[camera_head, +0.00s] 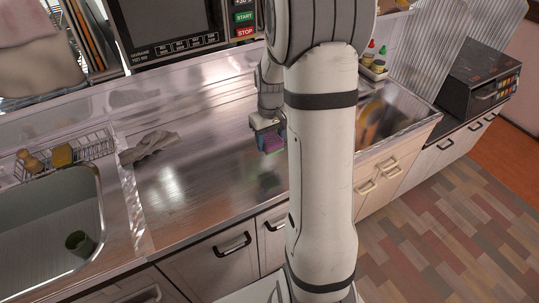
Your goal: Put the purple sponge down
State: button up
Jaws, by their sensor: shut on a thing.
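The purple sponge (271,143) is held at the end of my arm, over the steel counter (190,195) left of my large white arm link. My gripper (264,130) is shut on the sponge and points downward. The gap between the sponge and the counter is hard to judge, so I cannot tell whether they touch. My arm hides part of the gripper and the counter to its right.
A grey cloth (150,146) lies on the counter. A microwave (175,30) is at the back. The counter's middle is clear.

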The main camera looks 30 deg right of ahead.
aim_at(271, 139)
notch_tip(271, 139, down, 8)
jog(key=shift+s+d+f, duration=0.15)
jog(key=shift+f, duration=0.05)
jog(key=shift+f, duration=0.1)
jog(key=o, duration=0.9)
jog(key=shift+o, duration=0.2)
notch_tip(271, 139, up, 11)
jog(key=shift+r, duration=0.75)
jog(key=s+a+r+t, duration=0.1)
jog(key=s+a+r, duration=0.4)
jog(key=s+a, duration=0.2)
jog(key=s+a+r+t, duration=0.1)
jog(key=s+a+r, duration=0.3)
jog(key=s, duration=0.7)
jog(key=shift+s+a+r+t, duration=0.3)
jog(key=shift+a+r, duration=0.05)
jog(key=shift+a, duration=1)
